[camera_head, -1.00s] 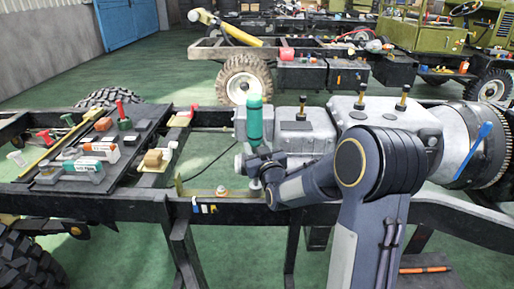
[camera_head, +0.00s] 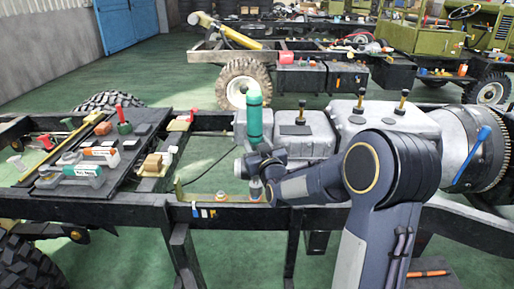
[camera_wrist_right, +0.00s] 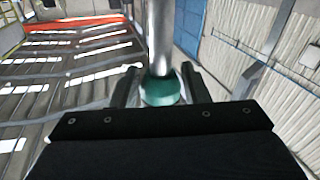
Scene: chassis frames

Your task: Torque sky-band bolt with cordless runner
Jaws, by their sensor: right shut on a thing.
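A green cylindrical tool (camera_head: 254,122), likely the cordless runner, stands upright above the near chassis rail (camera_head: 330,216). My right gripper (camera_head: 250,162) is shut on it. In the right wrist view the tool's green end (camera_wrist_right: 162,90) sits between the two fingers, with a silver shaft (camera_wrist_right: 160,35) running away from them. In the head view the tool's lower end is close over the rail beside my wrist, and I cannot tell whether it touches a bolt. A bolt head (camera_head: 221,196) shows on the rail just left of it. No sky-coloured band is clearly visible on a bolt. My left gripper is out of view.
A dark tray (camera_head: 134,147) with several tools and small blocks lies across the frame at left. The grey engine and gearbox (camera_head: 304,133) stand just behind and right of the tool. Open floor shows between the rails.

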